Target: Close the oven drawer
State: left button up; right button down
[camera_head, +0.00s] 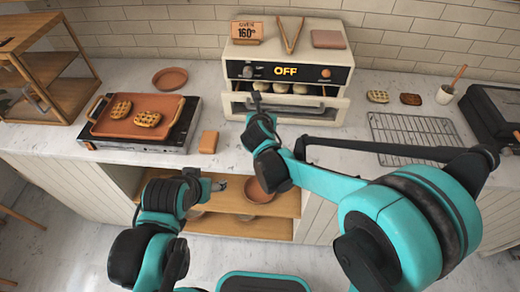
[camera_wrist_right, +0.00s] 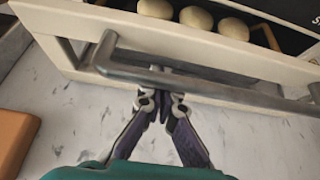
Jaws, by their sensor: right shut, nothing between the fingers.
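The white oven (camera_head: 288,62) stands at the back middle of the counter, its black panel reading "OFF". Its drawer (camera_head: 325,112) is pulled out at the front, with several pale dough balls (camera_wrist_right: 195,17) inside. A grey bar handle (camera_wrist_right: 200,82) runs along the drawer front. My right gripper (camera_wrist_right: 160,92) is shut and empty, its fingertips at the handle and close to the drawer front; I cannot tell whether they touch. It also shows in the head view (camera_head: 257,100). My left gripper (camera_head: 217,185) is low in front of the counter, away from the oven; its fingers are unclear.
A hot plate (camera_head: 140,140) with a tray of waffles is on the left. A brown block (camera_head: 208,142) lies left of the drawer. A wire cooling rack (camera_head: 415,135) is on the right. Open shelves (camera_head: 285,205) with a bowl are below the counter.

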jog(key=w, duration=0.7)
jog(key=shift+w+r, duration=0.1)
jog(key=shift+r, duration=0.05)
